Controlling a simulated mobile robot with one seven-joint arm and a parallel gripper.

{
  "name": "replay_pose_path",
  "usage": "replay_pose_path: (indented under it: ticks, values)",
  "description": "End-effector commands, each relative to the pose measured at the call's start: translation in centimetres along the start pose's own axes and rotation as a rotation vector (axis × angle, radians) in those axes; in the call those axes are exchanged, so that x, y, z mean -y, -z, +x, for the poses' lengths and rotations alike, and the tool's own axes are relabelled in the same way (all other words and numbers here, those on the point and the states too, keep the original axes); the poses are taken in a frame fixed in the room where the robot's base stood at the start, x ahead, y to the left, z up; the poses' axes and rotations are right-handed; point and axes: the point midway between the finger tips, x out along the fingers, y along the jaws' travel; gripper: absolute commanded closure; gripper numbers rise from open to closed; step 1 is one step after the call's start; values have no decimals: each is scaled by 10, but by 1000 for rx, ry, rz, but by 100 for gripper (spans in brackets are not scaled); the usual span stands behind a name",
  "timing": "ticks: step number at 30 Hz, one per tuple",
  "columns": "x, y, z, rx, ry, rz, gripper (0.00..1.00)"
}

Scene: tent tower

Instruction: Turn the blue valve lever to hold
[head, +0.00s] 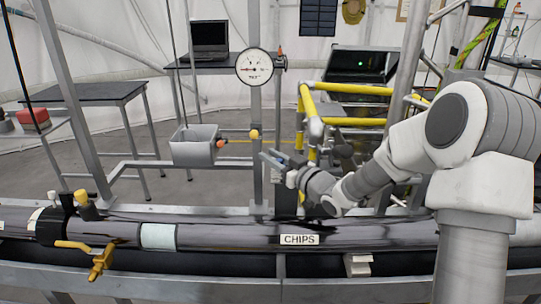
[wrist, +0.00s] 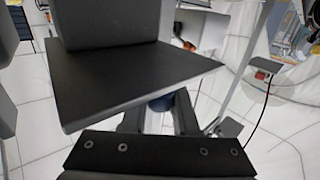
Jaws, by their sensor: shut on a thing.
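My gripper (head: 276,160) is at the end of my arm, which reaches in from the right to a grey upright post at the middle of the head view. A small blue part, which I take for the blue valve lever (wrist: 160,103), shows between the dark fingers of my gripper (wrist: 158,115) in the wrist view. The gripper is shut on it. Most of the lever is hidden by the fingers and a black plate (wrist: 135,75). The lever's angle and any hold marking cannot be made out.
A round gauge (head: 254,67) stands above the gripper on the post. A grey bin (head: 196,146) hangs to the left. Yellow rails (head: 350,88) stand close behind on the right. A long black pipe labelled CHIPS (head: 299,239) crosses the front, with a yellow-orange handle (head: 100,262) at left.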

Motion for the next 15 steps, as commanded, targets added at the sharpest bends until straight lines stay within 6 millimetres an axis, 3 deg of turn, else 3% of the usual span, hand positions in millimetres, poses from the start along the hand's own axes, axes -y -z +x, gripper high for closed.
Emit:
replay_pose_path:
  ticks: [15]
  values:
    - [-1, 3, -17, -1, 344, -1, 100]
